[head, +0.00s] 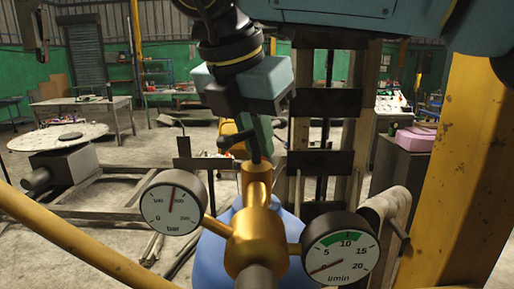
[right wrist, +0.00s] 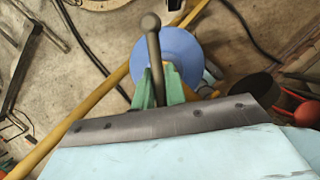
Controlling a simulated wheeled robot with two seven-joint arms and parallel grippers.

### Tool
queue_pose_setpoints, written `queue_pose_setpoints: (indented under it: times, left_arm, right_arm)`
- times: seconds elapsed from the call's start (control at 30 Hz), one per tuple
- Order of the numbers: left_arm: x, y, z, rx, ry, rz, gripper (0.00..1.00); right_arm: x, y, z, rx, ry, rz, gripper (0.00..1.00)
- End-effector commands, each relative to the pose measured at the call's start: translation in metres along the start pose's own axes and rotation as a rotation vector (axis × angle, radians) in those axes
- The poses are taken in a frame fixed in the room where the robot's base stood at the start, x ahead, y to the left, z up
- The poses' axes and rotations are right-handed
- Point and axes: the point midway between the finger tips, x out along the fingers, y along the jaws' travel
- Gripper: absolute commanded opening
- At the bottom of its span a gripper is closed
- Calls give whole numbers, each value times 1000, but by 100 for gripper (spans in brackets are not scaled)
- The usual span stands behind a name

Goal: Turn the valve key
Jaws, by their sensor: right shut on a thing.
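The brass valve body (head: 256,240) stands in the middle foreground of the head view, with a brass neck rising from it. My right gripper (head: 259,140) comes down from above over this neck, its green fingers shut on the dark valve key (head: 232,142). The key's bar sticks out to the left of the fingers. In the right wrist view, the grey key (right wrist: 152,38) with a round ball end passes between the green fingers (right wrist: 158,88). The fingers hide part of the key. My left gripper is not in view.
A bar gauge (head: 173,202) stands left of the valve, its needle near vertical. An l/min gauge (head: 340,248) stands right, its needle low left. A yellow post (head: 460,170) rises close on the right, and a yellow rail (head: 75,240) crosses the lower left. A blue round thing (head: 210,260) lies below.

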Motion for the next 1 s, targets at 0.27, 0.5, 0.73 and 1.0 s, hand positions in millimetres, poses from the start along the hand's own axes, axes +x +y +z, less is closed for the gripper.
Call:
queue_pose_setpoints:
  times: [0.27,0.5,0.73,1.0]
  left_arm:
    - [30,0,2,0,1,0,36]
    - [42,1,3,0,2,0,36]
    - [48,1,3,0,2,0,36]
    - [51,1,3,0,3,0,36]
  right_arm:
    - [3,0,-1,-236,2,103,0]
    - [1,0,0,-440,1,187,0]
    - [0,0,0,-595,1,250,0]
    - [-1,0,0,-708,0,297,0]
